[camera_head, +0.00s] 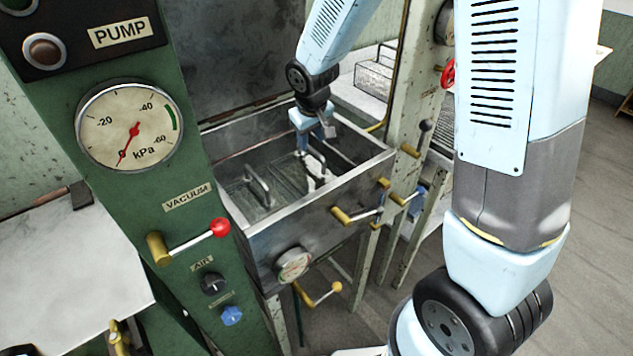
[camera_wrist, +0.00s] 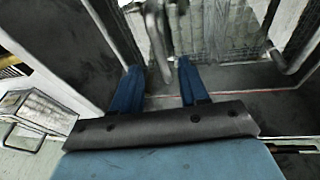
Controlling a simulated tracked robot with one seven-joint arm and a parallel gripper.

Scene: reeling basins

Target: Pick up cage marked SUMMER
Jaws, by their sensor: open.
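Two grey mesh cages with bar handles sit side by side in the metal basin: a left cage (camera_head: 240,193) and a right cage (camera_head: 287,180). A third mesh cage (camera_head: 372,80) is outside the basin at the back right; it also shows at the left of the wrist view (camera_wrist: 40,110). No SUMMER mark can be read on any of them. My gripper (camera_head: 303,152) points down into the basin, close to the right cage's handle (camera_head: 316,160). In the wrist view my blue fingers (camera_wrist: 158,72) are apart, with a handle bar (camera_wrist: 160,35) just beyond them.
The basin (camera_head: 345,180) has raised metal walls around my gripper. Levers with yellow grips (camera_head: 345,215) and a gauge (camera_head: 293,264) are on its front. A green control panel (camera_head: 150,200) stands at the left, and a pale post (camera_head: 412,110) at the right.

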